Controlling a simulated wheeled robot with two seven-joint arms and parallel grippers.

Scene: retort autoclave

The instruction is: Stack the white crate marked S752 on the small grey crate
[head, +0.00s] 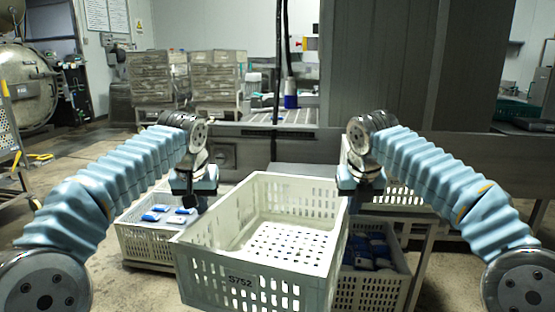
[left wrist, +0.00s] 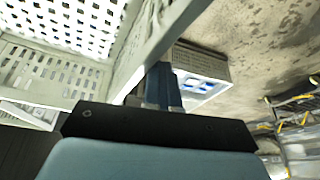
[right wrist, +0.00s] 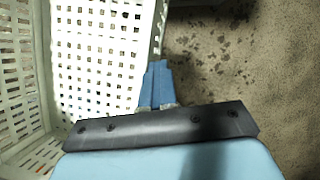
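The white crate marked S752 (head: 252,280) is empty and held up in front of me, its marked end nearest. My left gripper (head: 196,200) is at its left rim, and the left wrist view shows the fingers (left wrist: 163,88) closed at the crate's edge (left wrist: 150,45). My right gripper (head: 352,196) is at its right rim; the right wrist view shows its fingers (right wrist: 157,84) closed at the rim (right wrist: 150,45). A light grey crate with blue-and-white packs (head: 150,245) stands low on the left. Which lower crate is the small grey one I cannot tell.
Another crate with blue packs (head: 370,292) is low on the right, partly hidden by the white crate. A metal bench (head: 300,148) runs behind. Stacked grey trays (head: 155,80) stand farther back left. Bare floor shows at far left.

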